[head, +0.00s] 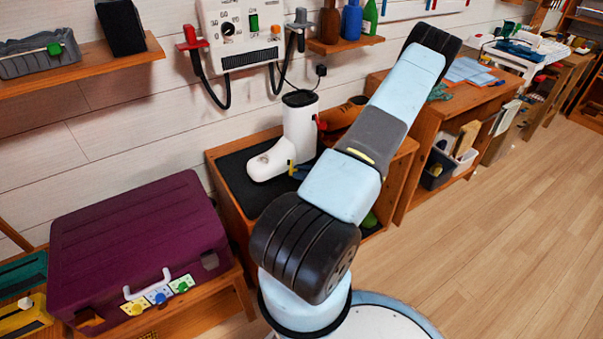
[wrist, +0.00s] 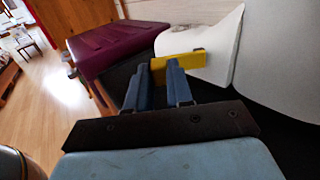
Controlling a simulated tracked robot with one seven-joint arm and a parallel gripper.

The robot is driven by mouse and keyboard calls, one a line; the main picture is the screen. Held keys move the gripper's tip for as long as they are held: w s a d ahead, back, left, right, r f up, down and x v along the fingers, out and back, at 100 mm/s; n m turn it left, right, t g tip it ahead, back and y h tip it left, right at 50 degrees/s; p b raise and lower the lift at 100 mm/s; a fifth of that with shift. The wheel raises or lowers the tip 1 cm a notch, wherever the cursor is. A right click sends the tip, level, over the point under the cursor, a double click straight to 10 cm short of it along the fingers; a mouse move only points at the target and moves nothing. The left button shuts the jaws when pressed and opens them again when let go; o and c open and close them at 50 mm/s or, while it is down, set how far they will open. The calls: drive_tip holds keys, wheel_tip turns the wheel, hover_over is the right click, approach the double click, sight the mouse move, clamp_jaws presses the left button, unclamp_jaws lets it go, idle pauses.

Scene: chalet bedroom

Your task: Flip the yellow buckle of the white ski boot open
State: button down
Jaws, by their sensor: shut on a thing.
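The white ski boot (head: 298,128) stands upright on the dark mat of a low wooden bench, toe toward the left. Its yellow buckle (head: 290,166) shows as a small strip low on the boot's front side. In the wrist view the yellow buckle (wrist: 178,68) is a flat bar against the white boot (wrist: 225,55). My gripper (wrist: 170,75) has its two blue fingers closed on the buckle, which sticks out past them on both sides. In the head view my gripper (head: 299,171) is mostly hidden behind my arm.
The bench (head: 232,188) also holds a brown shoe (head: 342,117) right behind the boot. A purple case (head: 138,240) lies on a bench at the left. A wall panel (head: 243,35) with hanging cables is above the boot. The wooden floor (head: 480,220) at the right is clear.

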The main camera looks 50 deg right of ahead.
drive_tip(key=shift+s+d+n+g+y, duration=0.1)
drive_tip(key=shift+d+n+g+y, duration=0.25)
drive_tip(key=shift+n+g+y, duration=0.25)
drive_tip(key=shift+d+n+g+y, duration=0.3)
drive_tip(key=shift+n+g+y, duration=0.2)
drive_tip(key=shift+g+y, duration=0.1)
drive_tip(key=c, duration=1)
unclamp_jaws()
drive_tip(key=v, duration=1.3)
drive_tip(key=shift+s+d, duration=0.2)
drive_tip(key=shift+d, duration=0.1)
